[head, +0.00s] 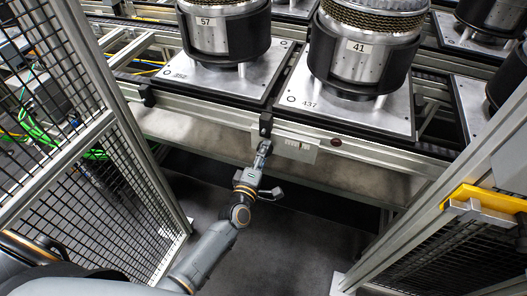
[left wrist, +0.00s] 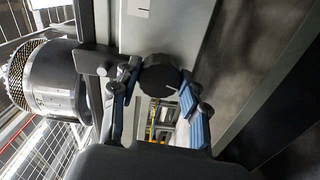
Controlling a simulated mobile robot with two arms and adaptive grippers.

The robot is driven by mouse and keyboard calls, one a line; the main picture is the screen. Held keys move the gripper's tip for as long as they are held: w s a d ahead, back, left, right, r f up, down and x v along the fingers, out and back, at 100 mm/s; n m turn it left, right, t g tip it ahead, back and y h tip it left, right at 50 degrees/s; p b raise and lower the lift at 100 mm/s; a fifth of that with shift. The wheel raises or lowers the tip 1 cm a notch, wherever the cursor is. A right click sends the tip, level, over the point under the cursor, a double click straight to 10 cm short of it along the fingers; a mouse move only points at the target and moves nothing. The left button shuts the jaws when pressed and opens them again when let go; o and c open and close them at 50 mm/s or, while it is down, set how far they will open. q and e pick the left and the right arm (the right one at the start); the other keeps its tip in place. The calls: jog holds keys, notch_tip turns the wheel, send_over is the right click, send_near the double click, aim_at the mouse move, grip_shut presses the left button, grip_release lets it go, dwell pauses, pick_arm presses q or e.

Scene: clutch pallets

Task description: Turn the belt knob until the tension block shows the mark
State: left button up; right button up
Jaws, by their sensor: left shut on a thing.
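In the head view my left gripper (head: 264,150) reaches the front of the conveyor frame, and I cannot make out the knob there. A pale plate with small markings (head: 300,146) is just right of the gripper. I cannot tell whether it is the tension block or read its marks. My right gripper is not in view.
A mesh fence (head: 95,190) stands at left. A post with a yellow part (head: 487,197) is at right. The floor between is clear.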

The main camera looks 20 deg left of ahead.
pick_arm(q)
jog(key=shift+f+m, duration=0.15)
jog(key=shift+m, duration=0.25)
jog(key=o, duration=1.1)
jog(key=shift+o, duration=0.2)
jog(key=shift+s, duration=0.1)
jog(key=s, duration=1.2)
jog(key=shift+a, duration=0.2)
